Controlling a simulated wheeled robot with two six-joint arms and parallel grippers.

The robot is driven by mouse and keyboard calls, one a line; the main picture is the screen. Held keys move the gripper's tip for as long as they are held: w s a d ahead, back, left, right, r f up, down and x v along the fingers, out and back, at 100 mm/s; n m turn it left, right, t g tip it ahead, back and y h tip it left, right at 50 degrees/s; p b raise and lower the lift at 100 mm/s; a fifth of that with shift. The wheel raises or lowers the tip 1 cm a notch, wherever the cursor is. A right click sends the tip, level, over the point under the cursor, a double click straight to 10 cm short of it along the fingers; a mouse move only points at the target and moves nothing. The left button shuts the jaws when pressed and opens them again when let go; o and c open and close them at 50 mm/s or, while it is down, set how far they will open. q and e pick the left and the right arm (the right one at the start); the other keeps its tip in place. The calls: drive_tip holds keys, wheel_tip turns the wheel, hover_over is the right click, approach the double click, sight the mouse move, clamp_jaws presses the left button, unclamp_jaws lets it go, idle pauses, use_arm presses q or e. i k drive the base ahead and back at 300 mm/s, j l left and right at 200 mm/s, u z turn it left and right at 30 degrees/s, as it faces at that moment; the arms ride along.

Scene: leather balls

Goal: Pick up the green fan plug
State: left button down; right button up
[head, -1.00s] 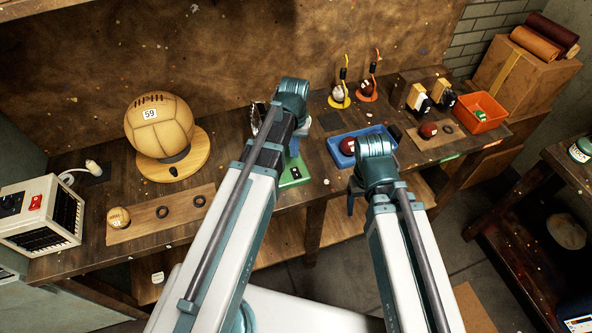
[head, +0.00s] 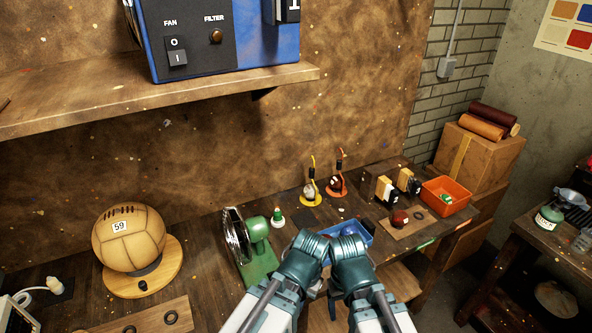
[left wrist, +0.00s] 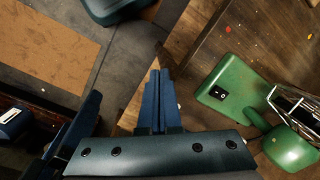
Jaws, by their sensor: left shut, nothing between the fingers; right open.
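A small green and white piece (head: 277,217), which looks like the green fan's plug, stands on the bench just right of the green fan (head: 258,262). Its cord cannot be made out. The fan, with its metal cage, also shows at the right of the left wrist view (left wrist: 232,88). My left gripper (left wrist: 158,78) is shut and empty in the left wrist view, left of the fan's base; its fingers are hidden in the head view. My right gripper (head: 332,306) is open in the head view, pointing down near the bench's front edge, its fingers largely hidden by the arm.
A blue tray (head: 366,232) lies just beyond my arms. A ball (head: 130,240) on a round wooden stand is at the left. A shelf (head: 160,96) with a blue unit (head: 250,60) overhangs the bench.

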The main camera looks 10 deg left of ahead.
sight(278, 218)
drive_tip(key=i+l+z, duration=0.2)
drive_tip(key=i+l, duration=0.65)
drive_tip(key=i, duration=0.05)
